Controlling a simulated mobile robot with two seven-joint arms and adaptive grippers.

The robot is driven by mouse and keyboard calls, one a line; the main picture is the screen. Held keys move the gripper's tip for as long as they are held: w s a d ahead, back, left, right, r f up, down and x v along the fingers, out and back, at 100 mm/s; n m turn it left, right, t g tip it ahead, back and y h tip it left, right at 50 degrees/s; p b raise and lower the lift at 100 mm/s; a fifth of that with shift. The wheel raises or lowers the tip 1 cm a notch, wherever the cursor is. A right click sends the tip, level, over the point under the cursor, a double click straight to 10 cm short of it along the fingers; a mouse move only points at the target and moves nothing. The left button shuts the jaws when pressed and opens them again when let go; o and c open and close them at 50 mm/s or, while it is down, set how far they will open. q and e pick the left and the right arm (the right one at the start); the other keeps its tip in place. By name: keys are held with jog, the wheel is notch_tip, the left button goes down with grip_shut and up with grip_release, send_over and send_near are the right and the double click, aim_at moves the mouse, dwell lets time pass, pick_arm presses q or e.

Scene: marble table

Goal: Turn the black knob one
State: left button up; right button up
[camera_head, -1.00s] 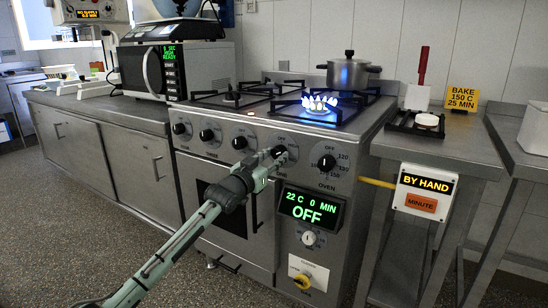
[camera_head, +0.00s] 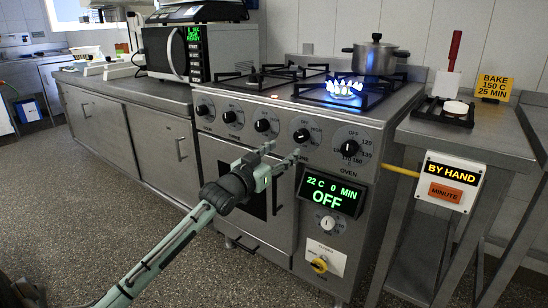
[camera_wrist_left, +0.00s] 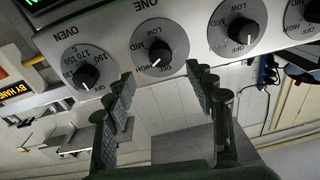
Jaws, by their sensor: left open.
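Black knob one (camera_head: 301,135) is on the stove's front panel, just left of the black oven knob (camera_head: 349,149). In the left wrist view knob one (camera_wrist_left: 160,55) appears under the label ONE, its white mark pointing down-left towards HIGH. My left gripper (camera_head: 280,157) is open and empty, just below and in front of knob one in the head view. In the left wrist view its fingertips (camera_wrist_left: 159,75) lie either side of the knob, apart from it. A blue-white flame (camera_head: 344,89) burns on the front right burner. My right gripper is out of view.
Other black knobs (camera_head: 262,125) sit in a row to the left. A pot (camera_head: 375,55) stands on a rear burner. The oven display (camera_head: 332,192) reads 22 C, 0 MIN, OFF. A BY HAND box (camera_head: 437,182) is at right. The floor before the stove is clear.

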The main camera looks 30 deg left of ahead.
pick_arm(q)
jog(key=s, duration=0.3)
jog(key=shift+s+f, duration=0.1)
jog(key=shift+s, duration=0.3)
